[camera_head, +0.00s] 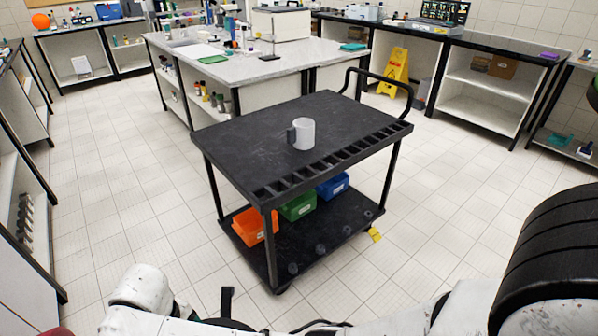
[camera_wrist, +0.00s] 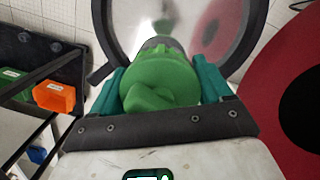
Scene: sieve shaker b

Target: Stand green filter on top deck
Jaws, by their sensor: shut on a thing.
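In the wrist view my gripper (camera_wrist: 161,88) is shut on the green filter (camera_wrist: 160,76), a rounded green piece with a raised ridge, held between its two teal fingers. The filter's far end is partly hidden. In the head view neither the filter nor my gripper can be made out. The top deck (camera_head: 262,125) is the flat black top of a cart in the middle of the room. It carries a grey-white mug (camera_head: 303,133) near its middle, with bare surface around it.
A slotted strip (camera_head: 335,160) runs along the deck's near right edge. The lower deck (camera_head: 330,231) holds orange (camera_head: 249,229), green (camera_head: 298,207) and blue (camera_head: 333,187) bins. A yellow floor sign (camera_head: 396,72) stands behind the cart. Tiled floor around the cart is mostly clear.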

